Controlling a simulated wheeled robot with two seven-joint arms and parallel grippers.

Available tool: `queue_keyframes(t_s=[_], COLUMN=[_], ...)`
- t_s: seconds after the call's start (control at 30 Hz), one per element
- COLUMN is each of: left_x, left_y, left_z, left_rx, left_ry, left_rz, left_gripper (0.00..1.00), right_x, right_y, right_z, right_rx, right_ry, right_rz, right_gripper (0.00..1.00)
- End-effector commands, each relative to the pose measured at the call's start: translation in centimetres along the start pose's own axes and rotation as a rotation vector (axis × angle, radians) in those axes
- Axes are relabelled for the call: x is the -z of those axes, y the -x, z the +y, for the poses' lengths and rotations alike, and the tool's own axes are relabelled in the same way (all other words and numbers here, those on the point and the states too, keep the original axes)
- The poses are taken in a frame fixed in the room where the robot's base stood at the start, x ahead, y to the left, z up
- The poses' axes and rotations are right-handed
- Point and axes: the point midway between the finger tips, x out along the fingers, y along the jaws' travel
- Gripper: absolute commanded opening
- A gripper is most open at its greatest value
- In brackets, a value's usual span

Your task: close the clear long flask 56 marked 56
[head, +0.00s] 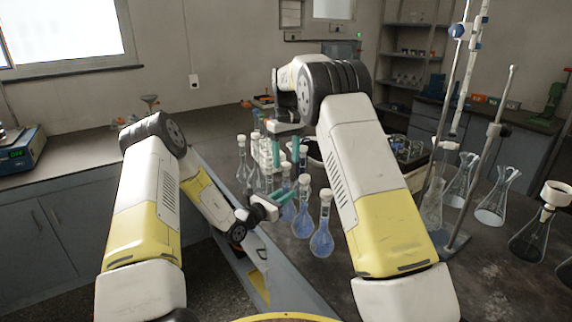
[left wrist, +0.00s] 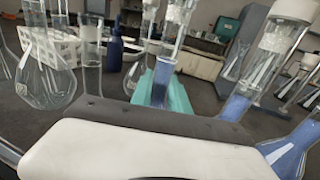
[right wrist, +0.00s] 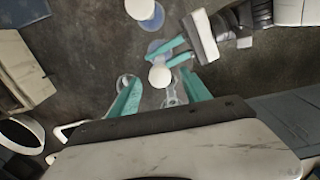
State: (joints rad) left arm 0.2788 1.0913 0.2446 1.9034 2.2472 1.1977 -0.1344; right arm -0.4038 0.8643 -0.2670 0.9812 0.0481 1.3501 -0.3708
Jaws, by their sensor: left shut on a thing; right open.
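No marking 56 can be read in any view, so I cannot tell which flask is flask 56. My left gripper (head: 284,196) is shut on the neck of a long flask (left wrist: 163,78); blue shows in that neck in the left wrist view. My right gripper (head: 293,154) is open above the flasks. In the right wrist view a white cap (right wrist: 160,76) lies between its spread teal fingers, seemingly below them, with clear glass (right wrist: 172,96) beside it. The left gripper's fingers (right wrist: 172,53) show just beyond that cap. I cannot tell whether the cap is seated.
Capped blue-liquid flasks (head: 322,238) stand close on the right. A white rack (head: 266,153) and more capped glassware (head: 242,160) stand behind and left. Clear flasks (head: 491,207) and a metal stand (head: 489,150) are at the right.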

Motion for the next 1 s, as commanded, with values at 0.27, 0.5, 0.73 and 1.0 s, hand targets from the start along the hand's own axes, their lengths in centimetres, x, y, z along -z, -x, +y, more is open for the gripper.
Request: queue_keyframes(t_s=[0.27, 0.5, 0.73, 1.0], left_x=[0.0, 0.0, 0.0, 0.0], left_y=[0.0, 0.0, 0.0, 0.0], left_z=[0.0, 0.0, 0.0, 0.0], left_rx=[0.000, 0.000, 0.000, 0.000], left_ry=[0.000, 0.000, 0.000, 0.000], left_rz=[0.000, 0.000, 0.000, 0.000], left_gripper=[0.00, 0.00, 0.00, 0.46], right_x=[0.1, 0.1, 0.0, 0.0], right_y=[6.1, 8.9, 9.3, 9.3], right_z=[0.1, 0.0, 0.0, 0.0], right_rx=[-0.002, 0.000, 0.000, 0.000], right_ry=[0.001, 0.001, 0.000, 0.000], right_rz=[0.004, 0.000, -0.001, -0.001], right_gripper=[0.55, 0.55, 0.55, 0.55])
